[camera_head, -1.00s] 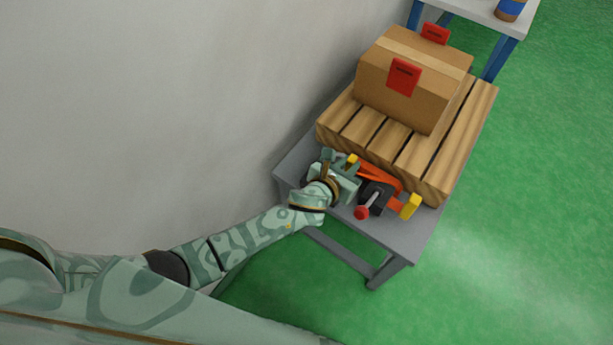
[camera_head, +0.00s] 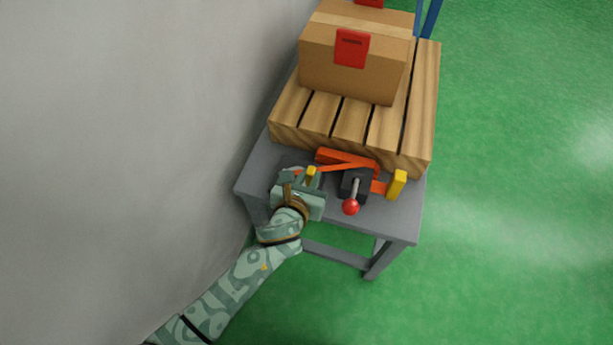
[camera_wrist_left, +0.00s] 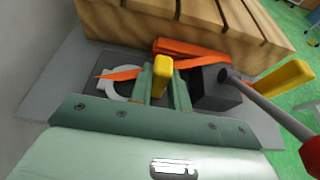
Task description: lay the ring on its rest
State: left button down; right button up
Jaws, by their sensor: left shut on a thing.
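My left gripper (camera_head: 302,182) is shut on a yellow tab (camera_wrist_left: 161,76) at the left end of orange bars above the grey table (camera_head: 395,222). A thick orange bar (camera_head: 340,158) and a thin orange strip (camera_wrist_left: 119,73) run by the tab. A second yellow tab (camera_head: 397,184) stands at the right end. A light grey, partly round piece (camera_wrist_left: 113,84) lies on a dark plate under the strip in the left wrist view; the fingers hide part of it. I cannot tell for sure which piece is the ring or its rest. My right gripper is not in view.
A black block (camera_head: 355,184) with a red-knobbed lever (camera_head: 351,207) stands right of my gripper. A wooden pallet (camera_head: 425,100) with a cardboard box (camera_head: 350,75) sits behind. A wall (camera_head: 150,130) is close on the left. Green floor is free on the right.

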pick_arm(q)
jog(key=c, duration=1.3)
grip_release()
jog(key=shift+f, duration=0.1)
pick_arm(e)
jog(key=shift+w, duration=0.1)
pick_arm(q)
jog(key=shift+s+a+r+p, duration=0.1)
jog(key=shift+s+r+p, duration=0.15)
jog(key=shift+r+p, duration=0.05)
jog(key=shift+p+v, duration=2.6)
jog(key=shift+v, duration=3.1)
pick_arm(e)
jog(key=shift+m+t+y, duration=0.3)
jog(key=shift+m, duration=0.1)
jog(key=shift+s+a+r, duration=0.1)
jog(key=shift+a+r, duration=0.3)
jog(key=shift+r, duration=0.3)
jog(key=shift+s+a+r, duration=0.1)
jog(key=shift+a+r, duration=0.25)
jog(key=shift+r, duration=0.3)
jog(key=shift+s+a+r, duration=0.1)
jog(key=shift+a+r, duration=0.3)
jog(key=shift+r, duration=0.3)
pick_arm(q)
jog(key=shift+f, duration=0.1)
